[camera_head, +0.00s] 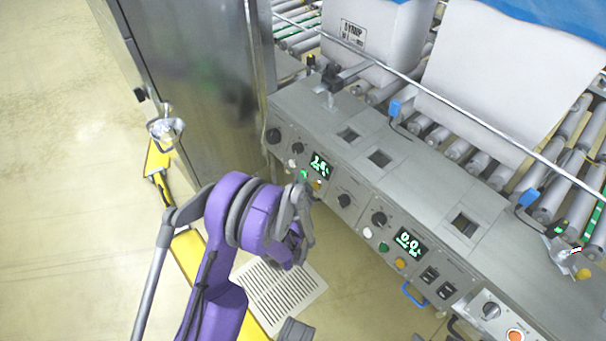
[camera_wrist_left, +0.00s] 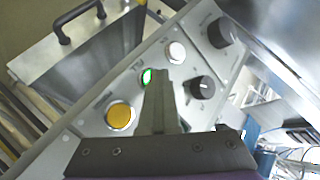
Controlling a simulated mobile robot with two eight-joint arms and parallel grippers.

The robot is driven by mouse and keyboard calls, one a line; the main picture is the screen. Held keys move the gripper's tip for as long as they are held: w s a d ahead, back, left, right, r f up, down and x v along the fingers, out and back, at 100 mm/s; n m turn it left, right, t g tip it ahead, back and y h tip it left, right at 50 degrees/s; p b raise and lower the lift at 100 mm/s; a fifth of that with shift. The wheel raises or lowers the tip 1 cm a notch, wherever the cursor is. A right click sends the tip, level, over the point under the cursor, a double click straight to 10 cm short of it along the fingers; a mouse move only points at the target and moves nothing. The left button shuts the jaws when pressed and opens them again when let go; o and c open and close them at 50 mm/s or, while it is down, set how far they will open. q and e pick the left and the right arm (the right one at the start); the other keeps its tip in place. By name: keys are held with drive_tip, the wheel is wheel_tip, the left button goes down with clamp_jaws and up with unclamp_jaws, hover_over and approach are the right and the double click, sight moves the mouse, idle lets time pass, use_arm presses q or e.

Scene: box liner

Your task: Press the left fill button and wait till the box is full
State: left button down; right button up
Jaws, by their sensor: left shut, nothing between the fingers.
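The left control panel shows a green-lit button (camera_head: 304,175), a yellow button (camera_head: 317,185), a white button (camera_head: 292,162) and a lit display (camera_head: 320,165) with green digits, perhaps 2.4. My left gripper (camera_head: 302,188) is shut and empty, right at this panel. In the left wrist view its fingertips (camera_wrist_left: 156,76) overlap the right edge of the green-lit button (camera_wrist_left: 147,77); I cannot tell how far it is pressed in. The yellow button (camera_wrist_left: 120,115) and white button (camera_wrist_left: 177,50) are clear of the fingers. A white box (camera_head: 395,35) stands on the rollers behind the left panel. My right gripper is out of view.
A second panel to the right has its own display (camera_head: 411,242), seemingly 0.0. Black knobs (camera_wrist_left: 202,87) stick out close to the fingers. A larger white box (camera_head: 510,80) with a blue liner (camera_head: 565,15) stands behind a metal rail. A steel cabinet (camera_head: 205,80) is at left.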

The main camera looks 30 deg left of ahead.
use_arm(q)
drive_tip(key=shift+s+a+r, duration=0.15)
drive_tip(key=shift+s, duration=0.2)
drive_tip(key=shift+s+a+r, duration=0.1)
drive_tip(key=shift+s, duration=0.25)
drive_tip(key=s, duration=0.1)
drive_tip(key=s+a+r, duration=0.1)
drive_tip(key=s, duration=0.2)
drive_tip(key=shift+s+a+r, duration=0.2)
drive_tip(key=shift+a+r, duration=0.15)
drive_tip(key=shift+a, duration=0.05)
drive_tip(key=s+a+r+p, duration=0.3)
drive_tip(key=s+r+p, duration=0.1)
drive_tip(key=s+r, duration=0.5)
drive_tip(key=shift+a+r, duration=0.4)
drive_tip(key=shift+r, duration=0.1)
drive_tip(key=shift+s, duration=0.1)
idle(0.6)
